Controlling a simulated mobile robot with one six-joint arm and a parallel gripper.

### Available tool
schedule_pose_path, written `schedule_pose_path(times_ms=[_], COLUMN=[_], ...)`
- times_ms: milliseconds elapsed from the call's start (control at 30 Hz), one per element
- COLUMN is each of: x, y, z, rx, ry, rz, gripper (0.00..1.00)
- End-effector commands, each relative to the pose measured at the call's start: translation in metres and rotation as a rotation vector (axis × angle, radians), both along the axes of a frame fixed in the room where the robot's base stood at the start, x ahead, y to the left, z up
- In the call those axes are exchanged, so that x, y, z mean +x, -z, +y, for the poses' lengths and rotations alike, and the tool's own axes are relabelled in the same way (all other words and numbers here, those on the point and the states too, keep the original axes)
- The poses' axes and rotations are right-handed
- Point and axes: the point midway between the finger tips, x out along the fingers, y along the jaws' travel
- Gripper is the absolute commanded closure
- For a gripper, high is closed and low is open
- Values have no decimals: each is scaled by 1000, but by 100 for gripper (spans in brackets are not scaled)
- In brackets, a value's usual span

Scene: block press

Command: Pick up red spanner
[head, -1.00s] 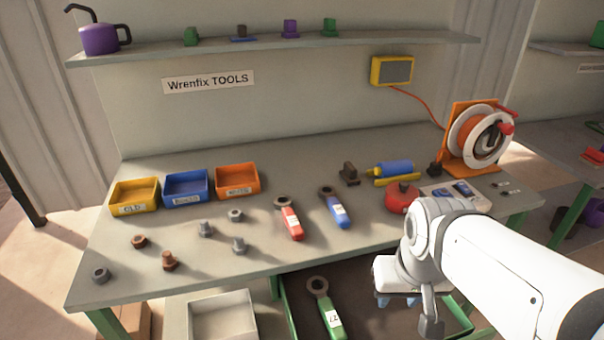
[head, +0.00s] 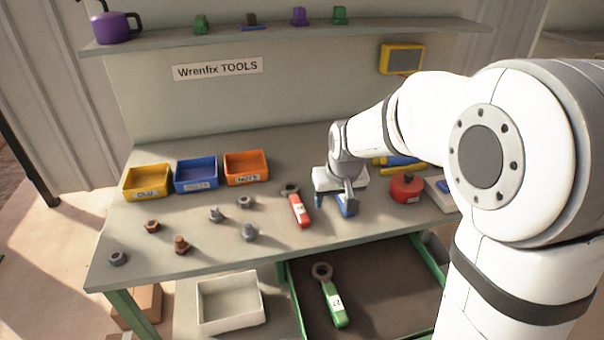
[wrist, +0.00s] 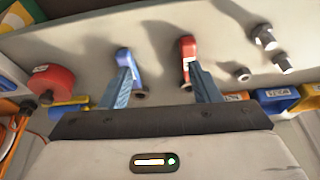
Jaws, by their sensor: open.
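The red spanner (head: 299,209) lies on the workbench (head: 160,242), its grey ring end toward the back and a white label on its red handle. My gripper (head: 334,204) is open and empty, just right of the red spanner and over the blue spanner, which it mostly hides in the head view. In the wrist view the red spanner (wrist: 188,56) shows beyond the right-hand finger, and the blue spanner (wrist: 128,68) beyond the left-hand finger. My gripper (wrist: 163,88) appears apart from both spanners in that view, though the exact height is hard to tell.
Yellow, blue and orange bins (head: 245,167) stand at the back left. Several loose nuts and bolts (head: 249,232) lie left of the red spanner. A red round can (head: 406,188) stands right. An open drawer (head: 385,290) below holds a green spanner (head: 333,301).

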Motion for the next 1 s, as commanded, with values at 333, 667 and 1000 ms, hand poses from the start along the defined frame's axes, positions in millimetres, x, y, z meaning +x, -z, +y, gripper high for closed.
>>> schedule_pose_path(times_ms=[333, 667, 1000], x=[90, 106, 119], y=[50, 79, 118], z=[78, 90, 89], rx=[13, 14, 14], ry=[-107, -119, -117], rz=[-51, -57, -56], gripper=[44, 44, 44])
